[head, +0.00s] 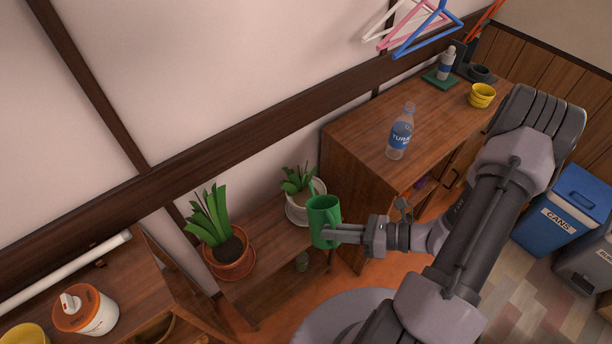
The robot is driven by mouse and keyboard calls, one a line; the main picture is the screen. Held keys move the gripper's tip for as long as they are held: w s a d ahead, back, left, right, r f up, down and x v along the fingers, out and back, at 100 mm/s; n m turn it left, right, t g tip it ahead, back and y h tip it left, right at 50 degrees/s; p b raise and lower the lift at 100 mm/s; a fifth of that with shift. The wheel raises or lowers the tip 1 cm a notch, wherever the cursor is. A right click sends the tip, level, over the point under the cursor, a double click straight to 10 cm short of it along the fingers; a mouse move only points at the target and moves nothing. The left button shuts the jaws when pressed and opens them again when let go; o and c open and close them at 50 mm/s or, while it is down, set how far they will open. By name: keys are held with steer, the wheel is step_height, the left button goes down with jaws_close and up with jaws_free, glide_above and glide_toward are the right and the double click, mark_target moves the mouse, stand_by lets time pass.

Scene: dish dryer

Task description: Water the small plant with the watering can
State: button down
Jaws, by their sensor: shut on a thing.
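A green watering can (325,212) is held in my gripper (338,234), which is shut on it from the right. The can looks roughly upright, with its thin spout pointing up and left towards the small plant. The small plant (297,180) has green leaves and sits in a white pot (296,213) on a low wooden shelf (262,274). The can is in front and to the right of this pot and hides part of it. A larger plant (210,222) in a terracotta pot (231,262) stands further left on the same shelf. No water is visible.
A taller wooden cabinet (345,150) right of the shelf bears a water bottle (401,132) and yellow bowls (481,96). Hangers (425,35) hang above. A left cabinet (135,328) holds an orange-and-white container (88,311). A blue cans bin (562,212) stands at right.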

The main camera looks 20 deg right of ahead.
steer(key=shift+w+r+p, duration=0.25)
steer(key=shift+r+p, duration=0.05)
steer(key=shift+r, duration=0.05)
steer(key=shift+w+r, duration=0.15)
steer(key=shift+w+r+p, duration=0.15)
steer(key=shift+r+p, duration=0.05)
steer(key=shift+p, duration=0.35)
stand_by(0.5)
steer(key=s+f+n+t+y+b, duration=0.2)
steer(key=s+f+b, duration=0.5)
steer(key=f+b, duration=0.5)
steer(key=f+n+t, duration=0.1)
steer(key=n, duration=0.1)
steer(key=shift+a+n, duration=0.3)
steer(key=shift+n, duration=0.1)
stand_by(0.3)
